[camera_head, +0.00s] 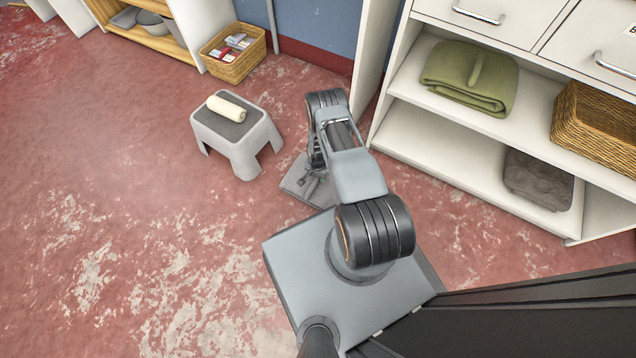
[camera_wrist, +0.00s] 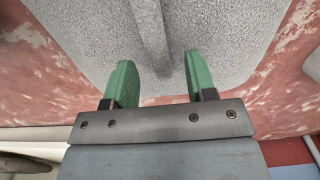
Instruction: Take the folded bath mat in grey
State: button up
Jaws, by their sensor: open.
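A grey folded bath mat (camera_head: 296,187) lies on the red floor beside my base, partly covered by my arm in the head view. In the wrist view the grey mat (camera_wrist: 235,35) fills the upper middle, with a raised ridge (camera_wrist: 150,35) running down its top. My gripper (camera_wrist: 157,75) has two green fingers, apart and empty, one on each side of the ridge's line. I cannot tell whether the fingers touch the mat. In the head view my gripper is mostly hidden by the arm.
A stool (camera_head: 240,153) with a cream roll (camera_head: 226,108) stands left of my arm. A shelf unit (camera_head: 425,140) at right holds a green folded mat (camera_head: 455,65), a wicker basket (camera_head: 597,125) and a dark folded cloth (camera_head: 538,180). Another basket (camera_head: 235,66) stands behind. Floor at left is clear.

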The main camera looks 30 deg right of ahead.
jog(key=shift+f, duration=0.9)
grip_shut()
jog(key=shift+r, duration=0.1)
